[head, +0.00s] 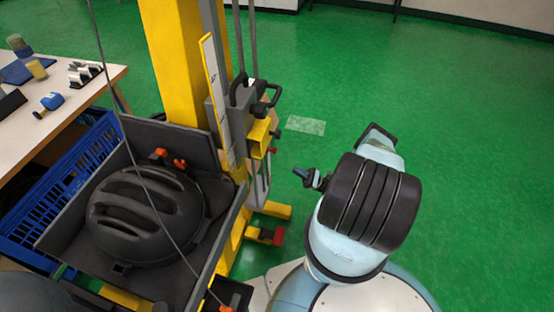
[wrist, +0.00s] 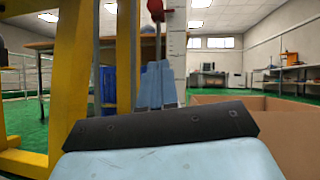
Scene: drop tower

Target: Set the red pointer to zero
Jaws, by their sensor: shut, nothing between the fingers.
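The red pointer (wrist: 155,12) shows at the top of the wrist view, beside a white ruler strip (wrist: 177,45). In the wrist view the light blue fingers (wrist: 155,85) are together and empty, below the pointer in the picture. The exact gap in depth and the pointer's reading on the scale cannot be told.
The yellow tower column (head: 172,65) carries a white scale (head: 217,95) and dark handles (head: 255,92). A black helmet-like object (head: 145,212) lies in a dark tray on the left. A workbench (head: 60,85) and blue crate (head: 65,195) stand beyond. Green floor is open at right.

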